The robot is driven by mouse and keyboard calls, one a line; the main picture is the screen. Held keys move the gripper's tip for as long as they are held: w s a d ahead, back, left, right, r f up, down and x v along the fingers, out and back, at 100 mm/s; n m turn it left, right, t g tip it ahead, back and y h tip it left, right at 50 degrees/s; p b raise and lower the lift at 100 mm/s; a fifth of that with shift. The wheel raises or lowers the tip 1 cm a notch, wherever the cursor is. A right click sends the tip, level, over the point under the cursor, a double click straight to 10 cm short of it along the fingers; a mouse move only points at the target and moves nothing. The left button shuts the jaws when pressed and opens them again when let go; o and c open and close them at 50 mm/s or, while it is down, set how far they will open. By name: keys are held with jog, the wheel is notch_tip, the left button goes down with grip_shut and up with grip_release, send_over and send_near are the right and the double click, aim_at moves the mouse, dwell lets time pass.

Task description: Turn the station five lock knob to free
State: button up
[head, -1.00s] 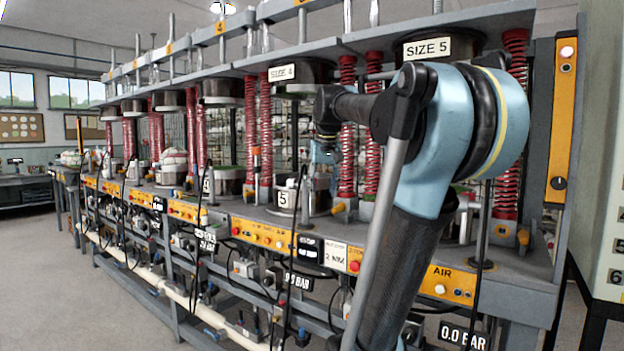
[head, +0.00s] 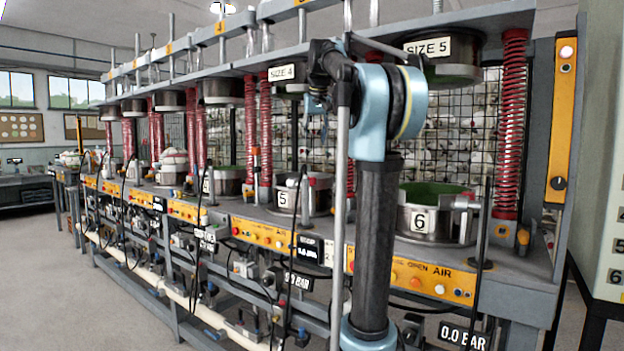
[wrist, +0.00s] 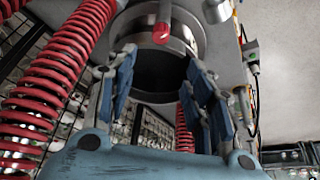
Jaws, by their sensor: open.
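My gripper (head: 316,103) is up near the SIZE 4 sign in the head view, largely hidden by my own arm. In the wrist view its blue fingers (wrist: 162,68) are spread and empty. Ahead of them is a round metal mould part (wrist: 158,62) with a dark opening. A red-tipped knob or handle (wrist: 160,33) stands at its edge, apart from the fingers. The mould marked 5 (head: 283,200) sits below my gripper in the head view, with a small red part (head: 311,181) on its upper rim. I cannot tell which part is the lock knob, or its setting.
Red coil springs (wrist: 50,90) stand close at left in the wrist view. The mould marked 6 (head: 418,222) is right of my arm, below the SIZE 5 upper part (head: 460,72). Orange control panels (head: 262,233) run along the bench front. Open floor (head: 110,315) lies at lower left.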

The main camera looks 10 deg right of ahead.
aim_at(312, 181)
jog(key=x, duration=1.6)
